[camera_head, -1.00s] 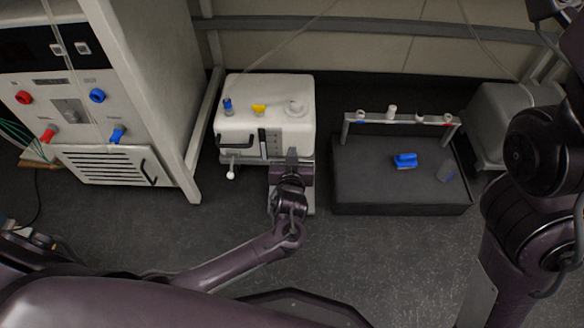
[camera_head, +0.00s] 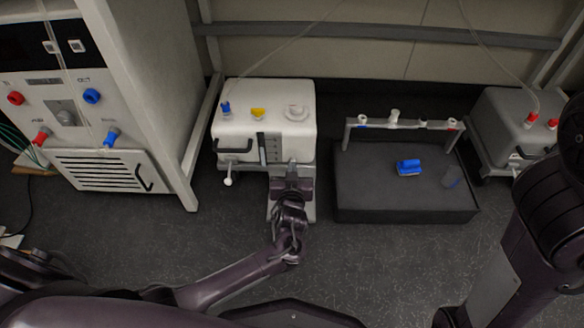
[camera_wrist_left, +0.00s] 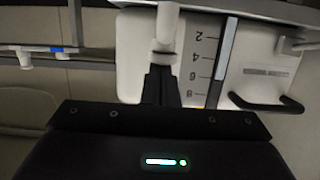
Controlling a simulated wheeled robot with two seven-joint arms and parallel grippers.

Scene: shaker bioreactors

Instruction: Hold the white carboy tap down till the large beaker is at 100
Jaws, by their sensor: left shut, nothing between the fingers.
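The white carboy (camera_head: 290,125) stands left of centre in the head view, with a dark level scale (camera_head: 262,148) on its front. My left gripper (camera_head: 292,168) is shut and empty at the carboy's front, right of the scale. In the left wrist view, its black fingers (camera_wrist_left: 160,82) meet a white tap-like part (camera_wrist_left: 166,30) at the collar; whether they touch or press it I cannot tell. A pale surface (camera_head: 309,208) shows below the gripper, mostly hidden by my arm. I cannot make out the large beaker or its level. My right gripper is out of view.
A black box (camera_head: 400,205) with a tube rack (camera_head: 400,124) and a blue item (camera_head: 409,167) stands to the right. A grey carboy (camera_head: 500,115) is beyond it. A white cabinet (camera_head: 165,100) stands at left. A white lever (camera_head: 228,180) sticks out below the carboy's handle.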

